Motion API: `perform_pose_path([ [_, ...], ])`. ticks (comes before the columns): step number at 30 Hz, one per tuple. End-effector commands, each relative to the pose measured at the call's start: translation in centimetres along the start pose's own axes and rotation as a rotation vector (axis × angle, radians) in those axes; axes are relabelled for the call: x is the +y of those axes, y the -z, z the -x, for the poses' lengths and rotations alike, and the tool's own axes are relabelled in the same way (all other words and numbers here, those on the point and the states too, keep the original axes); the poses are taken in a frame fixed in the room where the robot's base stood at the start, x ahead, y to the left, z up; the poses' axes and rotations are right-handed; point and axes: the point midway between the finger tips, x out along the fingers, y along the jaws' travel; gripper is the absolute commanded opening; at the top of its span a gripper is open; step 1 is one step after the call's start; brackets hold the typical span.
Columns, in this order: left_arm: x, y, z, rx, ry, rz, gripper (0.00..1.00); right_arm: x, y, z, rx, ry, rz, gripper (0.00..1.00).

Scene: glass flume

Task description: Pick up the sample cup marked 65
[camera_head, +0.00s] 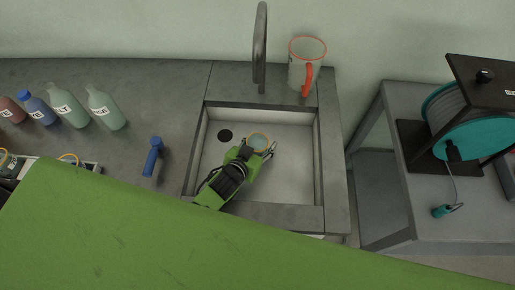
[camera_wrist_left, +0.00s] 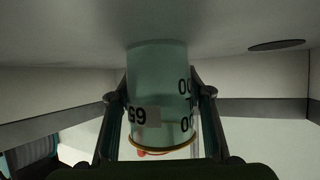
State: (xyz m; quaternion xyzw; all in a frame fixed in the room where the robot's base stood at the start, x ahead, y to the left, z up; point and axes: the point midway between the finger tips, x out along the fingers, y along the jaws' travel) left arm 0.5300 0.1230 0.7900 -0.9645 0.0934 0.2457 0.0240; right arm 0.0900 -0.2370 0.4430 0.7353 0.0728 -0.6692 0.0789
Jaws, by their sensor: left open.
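The sample cup (camera_head: 258,140) stands in the sink, pale and translucent with a yellow-orange rim. In the left wrist view the cup (camera_wrist_left: 157,85) appears upside down, greenish, with a white label whose inverted characters look like 65. My left gripper (camera_head: 262,149) reaches down into the sink at the cup. In the left wrist view its fingers (camera_wrist_left: 160,95) are open, one on each side of the cup; I cannot tell whether they touch it. My right gripper is not in view.
The sink (camera_head: 300,178) has raised walls and a dark drain (camera_head: 225,135). A tap (camera_head: 260,50) and a clear jug with a red rim (camera_head: 297,72) stand behind it. Several bottles (camera_head: 68,108) and a blue-handled tool (camera_head: 153,157) are left. A hose reel (camera_head: 450,115) sits right.

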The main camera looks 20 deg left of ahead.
Motion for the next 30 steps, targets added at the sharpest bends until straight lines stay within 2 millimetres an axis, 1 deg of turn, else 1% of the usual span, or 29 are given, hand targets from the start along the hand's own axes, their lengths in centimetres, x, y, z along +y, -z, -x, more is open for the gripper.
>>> perform_pose_path([
  [1,0.0,0.0,-0.7,0.000,0.000,0.000,0.47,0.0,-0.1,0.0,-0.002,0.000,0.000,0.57],
  [4,0.0,0.0,-1.4,0.000,0.000,0.000,0.47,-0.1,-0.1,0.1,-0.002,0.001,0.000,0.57],
  [7,0.1,0.0,-1.7,-0.001,-0.001,0.001,0.47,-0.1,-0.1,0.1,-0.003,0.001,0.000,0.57],
  [13,0.0,0.0,-1.7,-0.001,-0.001,0.001,0.47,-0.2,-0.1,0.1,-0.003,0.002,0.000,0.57],
  [14,0.0,0.0,-1.7,-0.001,-0.001,0.001,0.42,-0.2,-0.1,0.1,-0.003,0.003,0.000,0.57],
  [15,0.0,0.0,-1.7,-0.001,0.000,0.001,0.31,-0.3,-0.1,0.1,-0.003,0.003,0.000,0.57],
  [17,0.0,0.0,-1.7,-0.001,0.000,0.001,0.17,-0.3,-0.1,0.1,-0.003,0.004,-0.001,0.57],
  [20,0.0,0.0,-1.7,-0.001,0.000,0.001,0.12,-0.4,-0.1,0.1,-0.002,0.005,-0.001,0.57],
  [21,0.0,0.0,-1.7,-0.001,0.000,0.001,0.09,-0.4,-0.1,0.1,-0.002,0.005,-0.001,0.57],
  [22,0.0,0.0,-1.7,-0.001,0.000,0.001,0.04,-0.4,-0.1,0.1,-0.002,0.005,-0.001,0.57],
  [30,0.0,0.0,-1.7,0.000,0.000,0.001,0.03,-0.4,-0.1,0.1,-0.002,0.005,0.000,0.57],
])
